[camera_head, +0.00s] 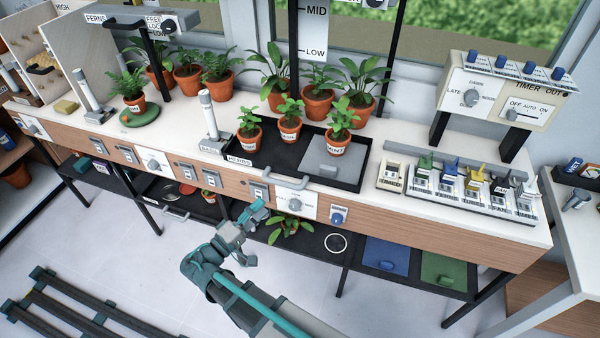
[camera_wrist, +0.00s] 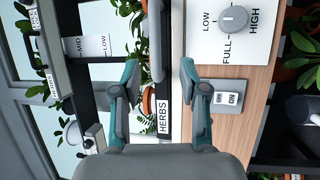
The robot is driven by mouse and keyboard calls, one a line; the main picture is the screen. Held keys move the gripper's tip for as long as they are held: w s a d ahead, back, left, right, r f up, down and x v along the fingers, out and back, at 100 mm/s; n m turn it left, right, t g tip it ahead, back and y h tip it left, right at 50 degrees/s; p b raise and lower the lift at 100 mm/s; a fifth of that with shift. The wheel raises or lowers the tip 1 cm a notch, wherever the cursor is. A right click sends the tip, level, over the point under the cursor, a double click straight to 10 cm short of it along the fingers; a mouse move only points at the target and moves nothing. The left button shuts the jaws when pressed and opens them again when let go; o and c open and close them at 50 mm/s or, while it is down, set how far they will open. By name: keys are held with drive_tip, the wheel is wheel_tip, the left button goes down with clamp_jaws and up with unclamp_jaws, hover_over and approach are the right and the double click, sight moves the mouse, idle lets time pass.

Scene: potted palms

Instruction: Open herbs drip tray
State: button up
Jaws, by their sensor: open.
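The herbs drip tray (camera_head: 262,165) is a black tray set in the white counter, with a "HERBS" label (camera_head: 239,161) at its front left. A grey bar handle (camera_head: 286,180) runs along its front edge. Small potted herbs stand in the tray, and a grey plate covers part of its right side. My gripper (camera_head: 254,216) is below and in front of the counter edge, left of the handle in the picture. In the wrist view my gripper (camera_wrist: 159,76) is open and empty, with the label (camera_wrist: 163,117) showing between its fingers and the grey handle (camera_wrist: 157,42) further up, apart from them.
A "LOW–FULL–HIGH" dial panel (camera_head: 295,204) and a switch (camera_head: 259,189) sit on the wooden front near my gripper. A grey upright post (camera_head: 208,116) stands left of the tray. A leafy plant (camera_head: 290,228) is on the lower shelf. The floor in front is partly open.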

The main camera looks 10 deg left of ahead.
sight(282, 181)
drive_tip(key=x, duration=0.3)
drive_tip(key=p+x, duration=0.1)
drive_tip(key=x, duration=0.3)
drive_tip(key=p+x, duration=0.1)
drive_tip(key=x, duration=0.2)
drive_tip(key=shift+w+r, duration=0.25)
drive_tip(key=shift+r, duration=0.2)
clamp_jaws()
